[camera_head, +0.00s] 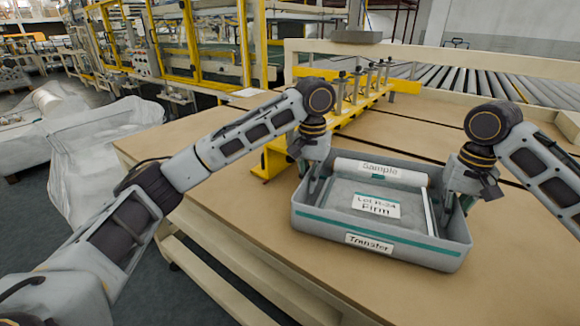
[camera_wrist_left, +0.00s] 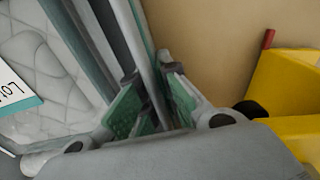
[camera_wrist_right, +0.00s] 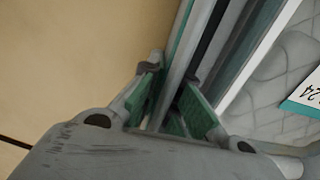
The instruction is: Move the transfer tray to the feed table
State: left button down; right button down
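The grey transfer tray (camera_head: 335,228), with a green stripe and a "Transfer" label, is at the right of the wooden table in the head view. It holds a white roll marked "Sample" (camera_head: 380,172) and a grey quilted pad with a "Lot R-24 Firm" card (camera_head: 376,205). My left gripper (camera_wrist_left: 152,85) has its green-padded fingers on both sides of the tray's left wall, close against it. My right gripper (camera_wrist_right: 172,82) has its fingers closed likewise on the right wall. Any gap under the tray is not clear.
The wooden table (camera_head: 240,262) has bare room in front of and left of the tray. A yellow fixture (camera_head: 340,115) with several upright posts stands behind the tray. A roller conveyor (camera_head: 455,75) lies beyond a beige rail. Clear plastic-wrapped material (camera_head: 95,150) stands on the floor at left.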

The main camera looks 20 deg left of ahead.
pick_arm(q)
jog(key=shift+f+b, duration=0.4)
pick_arm(e)
jog(key=shift+d+f, duration=0.2)
jog(key=shift+f, duration=0.15)
